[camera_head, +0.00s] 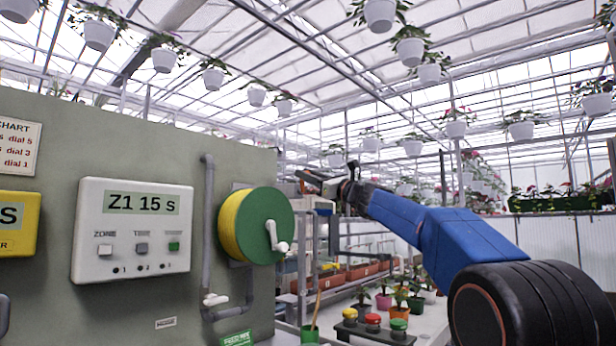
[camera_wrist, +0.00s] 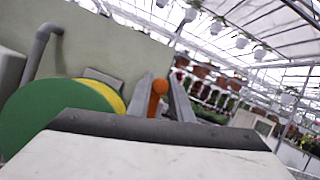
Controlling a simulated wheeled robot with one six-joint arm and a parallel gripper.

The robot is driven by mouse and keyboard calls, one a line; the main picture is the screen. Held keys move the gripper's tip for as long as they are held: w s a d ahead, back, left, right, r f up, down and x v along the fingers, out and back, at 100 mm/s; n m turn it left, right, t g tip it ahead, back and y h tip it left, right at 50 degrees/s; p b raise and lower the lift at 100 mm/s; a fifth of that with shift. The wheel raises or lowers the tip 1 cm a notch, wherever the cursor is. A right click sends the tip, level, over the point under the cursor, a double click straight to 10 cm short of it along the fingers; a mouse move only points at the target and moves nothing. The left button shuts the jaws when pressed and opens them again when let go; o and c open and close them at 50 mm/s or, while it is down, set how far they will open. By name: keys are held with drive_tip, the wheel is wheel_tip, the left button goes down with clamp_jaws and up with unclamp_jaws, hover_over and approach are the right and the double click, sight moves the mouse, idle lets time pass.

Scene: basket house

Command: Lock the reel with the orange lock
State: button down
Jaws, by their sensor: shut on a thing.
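The reel (camera_head: 258,212) has a green face, a yellow rim and a white crank, and is mounted on the grey-green panel's right side. Its green face also shows at the left of the wrist view (camera_wrist: 60,115). My gripper (camera_head: 308,179) is up and to the right of the reel, apart from it in the picture. In the wrist view my gripper (camera_wrist: 161,80) is shut on the orange lock (camera_wrist: 158,90), whose rounded orange end shows between the fingers. The lock's lower part is hidden, and I cannot make it out in the head view.
The panel (camera_head: 130,150) carries a white timer box (camera_head: 130,229) reading "Z1 15 s", a yellow box (camera_head: 18,224) and a grey pipe (camera_head: 208,230) beside the reel. A bench with potted plants (camera_head: 383,301) and coloured buttons (camera_head: 373,321) stands below my arm. White pots hang overhead.

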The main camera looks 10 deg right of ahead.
sight(298, 189)
drive_tip(key=s+a+f+n+g, duration=0.1)
drive_tip(key=n+g, duration=0.1)
drive_tip(key=n, duration=0.4)
drive_tip(key=a+f+n+g+y, duration=0.1)
drive_tip(key=n+g, duration=0.2)
drive_tip(key=n, duration=0.3)
drive_tip(key=s+a+f+n+g+y, duration=0.1)
drive_tip(key=n+g, duration=0.1)
drive_tip(key=n, duration=0.4)
drive_tip(key=shift+s+a+f+g, duration=0.25)
drive_tip(key=shift+s+f+g, duration=0.05)
drive_tip(key=shift+f, duration=0.1)
drive_tip(key=shift+f+n+h, duration=0.15)
drive_tip(key=shift+f+n, duration=0.2)
drive_tip(key=shift+n, duration=0.35)
drive_tip(key=shift+f+n+h, duration=0.15)
drive_tip(key=shift+f+n, duration=0.15)
drive_tip(key=shift+n, duration=0.4)
drive_tip(key=c, duration=1.6)
unclamp_jaws()
drive_tip(key=v, duration=1.7)
drive_tip(key=shift+d+r, duration=0.15)
drive_tip(key=shift+d, duration=0.1)
